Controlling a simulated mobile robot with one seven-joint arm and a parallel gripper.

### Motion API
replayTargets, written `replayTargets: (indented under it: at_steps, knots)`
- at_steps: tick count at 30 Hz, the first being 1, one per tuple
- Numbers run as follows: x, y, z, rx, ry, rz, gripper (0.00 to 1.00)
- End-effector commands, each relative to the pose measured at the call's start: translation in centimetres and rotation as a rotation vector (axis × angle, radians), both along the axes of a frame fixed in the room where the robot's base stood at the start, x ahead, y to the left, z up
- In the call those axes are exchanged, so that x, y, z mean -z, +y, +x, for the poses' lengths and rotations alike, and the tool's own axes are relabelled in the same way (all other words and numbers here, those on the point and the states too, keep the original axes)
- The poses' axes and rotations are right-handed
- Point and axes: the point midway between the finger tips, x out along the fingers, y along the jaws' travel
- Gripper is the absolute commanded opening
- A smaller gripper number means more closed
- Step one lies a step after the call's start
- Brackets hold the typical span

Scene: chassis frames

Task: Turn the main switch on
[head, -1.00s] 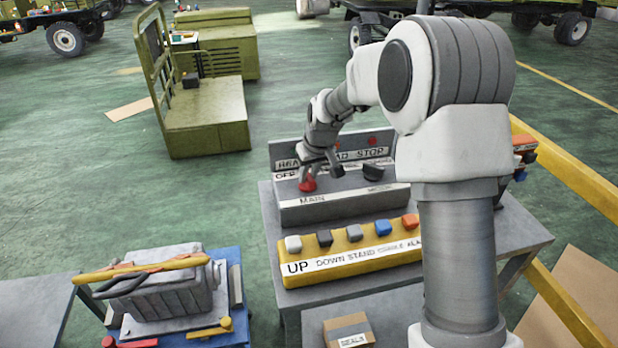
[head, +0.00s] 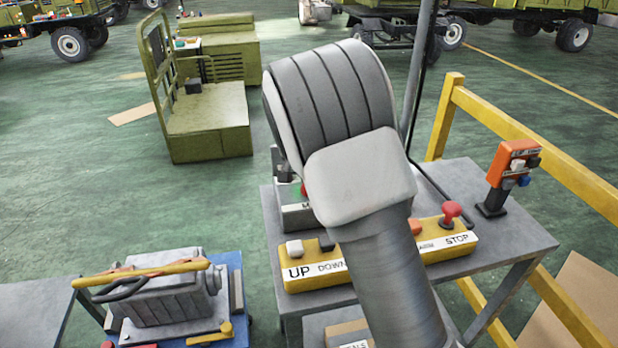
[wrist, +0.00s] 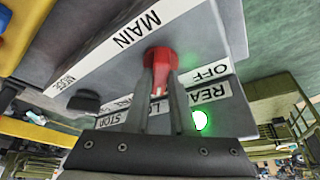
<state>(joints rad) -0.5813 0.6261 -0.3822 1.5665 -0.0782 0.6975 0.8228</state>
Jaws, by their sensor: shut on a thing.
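The main switch is a red knob (wrist: 160,58) on a grey panel (wrist: 205,28), behind the white label MAIN. In the wrist view my gripper (wrist: 162,76) is shut on the red knob, one finger on each side. A white label reading OFF lies close to the knob. A green lamp (wrist: 200,120) glows beside a label that starts with REA. In the head view my arm covers most of the panel (head: 297,217), and the gripper and knob are hidden behind it.
A black knob (wrist: 84,102) sits on the same panel. A yellow button box (head: 310,284) with a red mushroom button (head: 451,212) stands in front on the grey table (head: 520,228). An orange button box (head: 512,160) stands at the right, near a yellow rail (head: 575,170).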

Motion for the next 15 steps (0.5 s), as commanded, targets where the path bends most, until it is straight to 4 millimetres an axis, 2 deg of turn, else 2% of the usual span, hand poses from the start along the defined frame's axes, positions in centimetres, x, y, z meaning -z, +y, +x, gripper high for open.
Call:
replayTargets:
  at_steps: [6,15]
  knots:
    - [0.01,0.14,-0.01,0.087,0.001,0.000,0.00]
    - [0.08,0.07,-0.01,0.130,0.002,0.001,0.00]
